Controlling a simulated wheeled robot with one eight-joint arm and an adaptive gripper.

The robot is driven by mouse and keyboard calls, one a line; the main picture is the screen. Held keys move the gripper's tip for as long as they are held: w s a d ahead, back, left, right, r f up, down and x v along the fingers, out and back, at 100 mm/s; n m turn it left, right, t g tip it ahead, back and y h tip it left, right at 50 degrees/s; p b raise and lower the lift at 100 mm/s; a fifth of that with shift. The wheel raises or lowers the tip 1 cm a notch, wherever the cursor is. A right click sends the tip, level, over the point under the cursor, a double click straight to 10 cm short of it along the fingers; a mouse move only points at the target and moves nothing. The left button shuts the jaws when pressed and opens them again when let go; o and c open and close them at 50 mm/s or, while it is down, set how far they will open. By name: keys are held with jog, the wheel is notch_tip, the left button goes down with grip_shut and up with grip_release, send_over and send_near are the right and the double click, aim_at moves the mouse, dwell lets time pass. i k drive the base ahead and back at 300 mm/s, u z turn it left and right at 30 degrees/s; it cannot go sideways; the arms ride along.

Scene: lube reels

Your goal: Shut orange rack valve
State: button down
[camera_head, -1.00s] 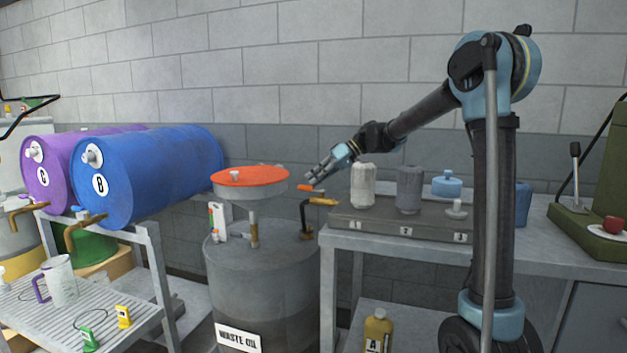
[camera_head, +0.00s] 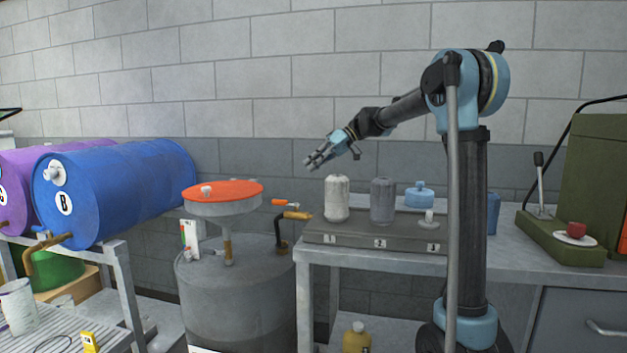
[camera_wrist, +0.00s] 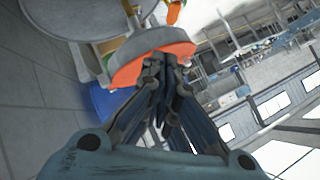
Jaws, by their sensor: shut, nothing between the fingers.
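The rack valve (camera_head: 297,215) is a brass-coloured tap at the left end of the grey drain rack (camera_head: 375,236); its dark spout bends down toward the waste drum. Its orange handle (camera_head: 285,203) lies roughly level, about along the tap. My gripper (camera_head: 312,162) is shut and empty, in the air above and a little right of the handle, apart from it. In the wrist view the shut fingers (camera_wrist: 168,95) overlap the orange funnel top. A small orange piece (camera_wrist: 176,12) shows at the top edge; I cannot tell whether it is the handle.
A grey drum (camera_head: 235,290) carries the orange-topped funnel (camera_head: 222,192) left of the valve. White (camera_head: 337,198) and grey (camera_head: 382,201) filters stand on the rack, close below and right of my gripper. A blue drum (camera_head: 120,190) lies further left. The air above is clear.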

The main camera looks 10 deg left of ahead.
aim_at(286, 203)
jog(key=k, duration=1)
